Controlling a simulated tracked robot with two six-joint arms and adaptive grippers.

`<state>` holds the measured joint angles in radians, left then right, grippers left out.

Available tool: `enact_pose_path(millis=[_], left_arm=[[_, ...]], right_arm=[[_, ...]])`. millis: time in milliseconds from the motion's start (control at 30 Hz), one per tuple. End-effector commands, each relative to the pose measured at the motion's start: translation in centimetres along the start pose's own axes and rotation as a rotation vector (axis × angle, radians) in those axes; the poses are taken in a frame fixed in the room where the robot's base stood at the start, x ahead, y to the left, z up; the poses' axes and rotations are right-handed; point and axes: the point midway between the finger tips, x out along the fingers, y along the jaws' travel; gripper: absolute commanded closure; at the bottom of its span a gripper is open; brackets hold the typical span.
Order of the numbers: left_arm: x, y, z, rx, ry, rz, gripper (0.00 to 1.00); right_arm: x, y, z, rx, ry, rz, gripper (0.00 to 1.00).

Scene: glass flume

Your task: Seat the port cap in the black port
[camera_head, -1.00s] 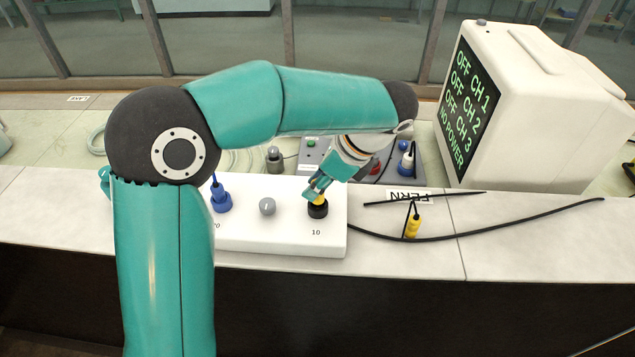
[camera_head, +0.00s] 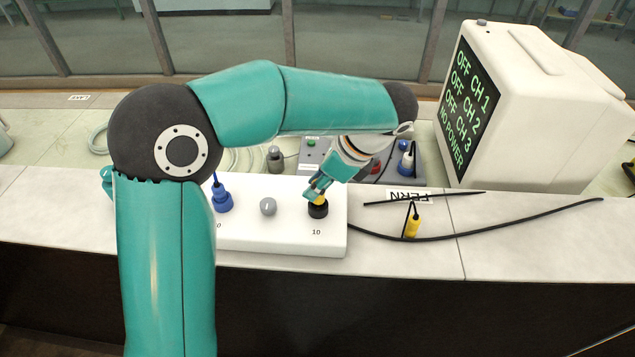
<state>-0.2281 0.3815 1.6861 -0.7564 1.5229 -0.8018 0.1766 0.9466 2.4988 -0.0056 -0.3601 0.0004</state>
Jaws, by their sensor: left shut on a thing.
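My left gripper (camera_head: 318,190) points down over the right end of the white box, shut on a small yellow piece that looks like the port cap (camera_head: 319,198). The black port (camera_head: 318,210) stands up from the box top near the "10" mark. The yellow piece is right at the port's top; the fingers hide most of it. I cannot tell whether it is inside the port or only resting on it. My right gripper is not in view.
The white box (camera_head: 285,240) also bears a grey knob (camera_head: 268,206) and a blue plug (camera_head: 223,201). A yellow plug (camera_head: 412,226) on a black cable lies to the right, by the "FERN" label. A monitor (camera_head: 540,110) reads "NO POWER". A grey unit (camera_head: 310,160) stands behind.

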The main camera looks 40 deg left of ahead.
Motion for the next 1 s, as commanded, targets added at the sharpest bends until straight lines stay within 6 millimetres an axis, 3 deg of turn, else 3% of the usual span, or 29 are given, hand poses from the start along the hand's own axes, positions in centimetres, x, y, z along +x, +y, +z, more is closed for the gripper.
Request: enact_pose_path(millis=[1000], left_arm=[[1.0, 0.0, -0.6, 0.0, 0.0, 0.0, 0.97]], right_arm=[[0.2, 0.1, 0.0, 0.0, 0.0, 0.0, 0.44]])
